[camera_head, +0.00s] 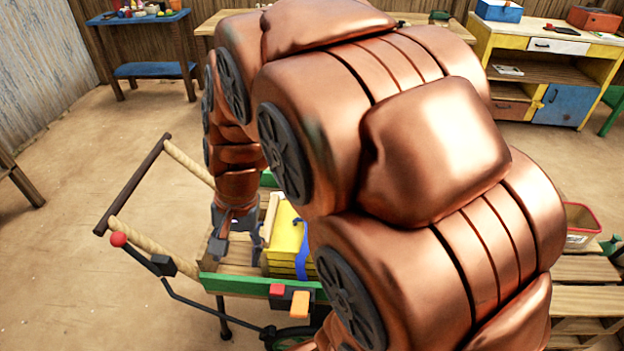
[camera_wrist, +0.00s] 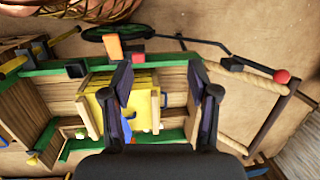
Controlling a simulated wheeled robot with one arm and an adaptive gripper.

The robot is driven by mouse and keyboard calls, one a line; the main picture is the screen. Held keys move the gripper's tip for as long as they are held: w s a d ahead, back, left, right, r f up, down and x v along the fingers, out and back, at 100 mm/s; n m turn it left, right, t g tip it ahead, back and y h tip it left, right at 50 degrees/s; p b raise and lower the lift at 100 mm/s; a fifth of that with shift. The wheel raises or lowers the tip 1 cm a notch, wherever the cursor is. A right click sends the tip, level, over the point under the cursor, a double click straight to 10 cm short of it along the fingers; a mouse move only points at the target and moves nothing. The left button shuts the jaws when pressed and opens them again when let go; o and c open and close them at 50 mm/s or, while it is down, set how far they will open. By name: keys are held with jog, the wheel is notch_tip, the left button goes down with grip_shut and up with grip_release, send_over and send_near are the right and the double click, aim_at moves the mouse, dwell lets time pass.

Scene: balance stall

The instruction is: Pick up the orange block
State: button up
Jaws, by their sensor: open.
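The orange block (camera_head: 300,304) is at the outer side of the cart's near green rail (camera_head: 240,285), beside a smaller red block (camera_head: 277,290) and a dark piece. In the wrist view the orange block (camera_wrist: 113,47) shows at the top, beyond the rail and past my left fingertip. My gripper (camera_wrist: 160,80) is open and empty, pointing down over the cart bed. In the head view my gripper (camera_head: 232,240) is over the left part of the cart, to the left of and farther back than the orange block. My arm covers the cart's right part.
A yellow crate (camera_head: 285,246) with a blue strap stands in the cart, close to my gripper. The cart's handle (camera_head: 135,185) and a red-knobbed lever (camera_head: 118,240) are at left. A blue table (camera_head: 150,70) and a yellow workbench (camera_head: 540,45) stand behind.

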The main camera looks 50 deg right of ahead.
jog(key=w+d+f+m+t, duration=0.2)
jog(key=w+d+m, duration=0.5)
jog(key=w+d, duration=0.15)
jog(key=w+d+f+m+t, duration=0.2)
jog(key=w+d+f+m, duration=0.1)
jog(key=w+d+m, duration=0.5)
jog(key=shift+w+d+f+m+t+h, duration=0.45)
jog(key=shift+d+f+m, duration=1.4)
jog(key=shift+d, duration=2.5)
jog(key=shift+w+d+f+m+t+h, duration=0.45)
jog(key=shift+d+f+m, duration=1.45)
jog(key=shift+d, duration=2.45)
jog(key=shift+w+d+f+m+t+h, duration=0.4)
jog(key=shift+d+f+m, duration=0.85)
jog(key=shift+d+m, duration=2.15)
jog(key=d+f+n, duration=0.2)
jog(key=shift+w+f, duration=0.35)
jog(key=shift+f, duration=0.05)
jog(key=shift+x, duration=1.05)
jog(key=shift+c, duration=0.2)
grip_shut()
